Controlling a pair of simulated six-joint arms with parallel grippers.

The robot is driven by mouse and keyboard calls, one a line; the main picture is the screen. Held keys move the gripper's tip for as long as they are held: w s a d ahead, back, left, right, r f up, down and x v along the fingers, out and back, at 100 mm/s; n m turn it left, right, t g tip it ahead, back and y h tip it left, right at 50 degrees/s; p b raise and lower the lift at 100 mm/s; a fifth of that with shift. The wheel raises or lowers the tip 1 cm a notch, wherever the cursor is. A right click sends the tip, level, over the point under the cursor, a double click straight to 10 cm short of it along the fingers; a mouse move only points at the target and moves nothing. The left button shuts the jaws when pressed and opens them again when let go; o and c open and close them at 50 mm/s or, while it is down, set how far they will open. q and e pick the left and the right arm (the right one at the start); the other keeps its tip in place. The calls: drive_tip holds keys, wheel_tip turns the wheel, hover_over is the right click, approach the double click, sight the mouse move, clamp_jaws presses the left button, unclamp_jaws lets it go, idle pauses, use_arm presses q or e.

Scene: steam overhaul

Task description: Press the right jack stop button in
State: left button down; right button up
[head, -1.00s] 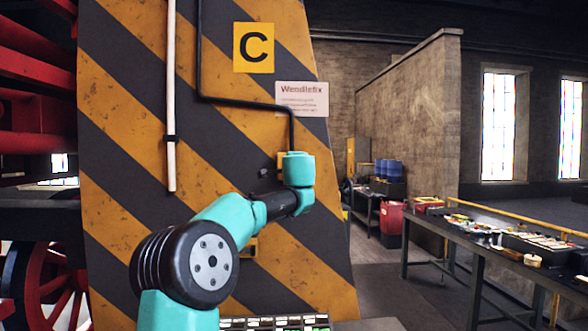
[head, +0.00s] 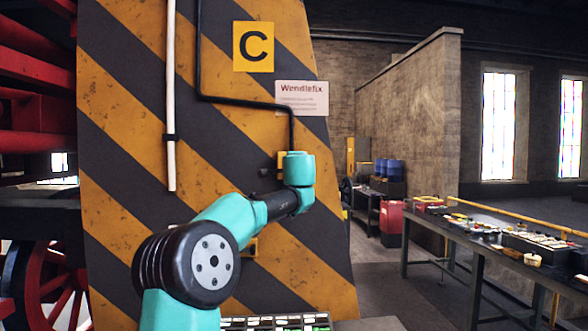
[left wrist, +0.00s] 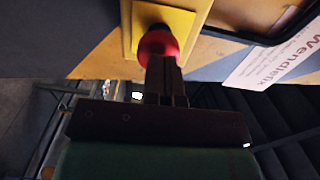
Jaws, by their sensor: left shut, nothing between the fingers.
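The stop button (left wrist: 158,46) shows in the left wrist view as a red round head on a yellow box (left wrist: 185,24), which is fixed to the striped column. My left gripper (left wrist: 166,66) is shut and empty, with its fingertips right at the red head; they look to be touching it or very close. I cannot tell how far the button is in. In the head view the yellow box (head: 282,160) shows only in part, and my left arm's wrist hides the button and the fingers. My right gripper is in neither view.
The striped column (head: 130,130) carries a C sign (head: 254,46), a Wendlefix plate (head: 302,98), a black cable (head: 240,102) and a white pipe (head: 170,110). A workbench (head: 480,240) with parts stands at the right. A red locomotive wheel (head: 60,290) is at the left.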

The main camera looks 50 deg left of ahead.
use_arm(q)
drive_tip(key=v, duration=1.2)
drive_tip(key=shift+s+d, duration=0.3)
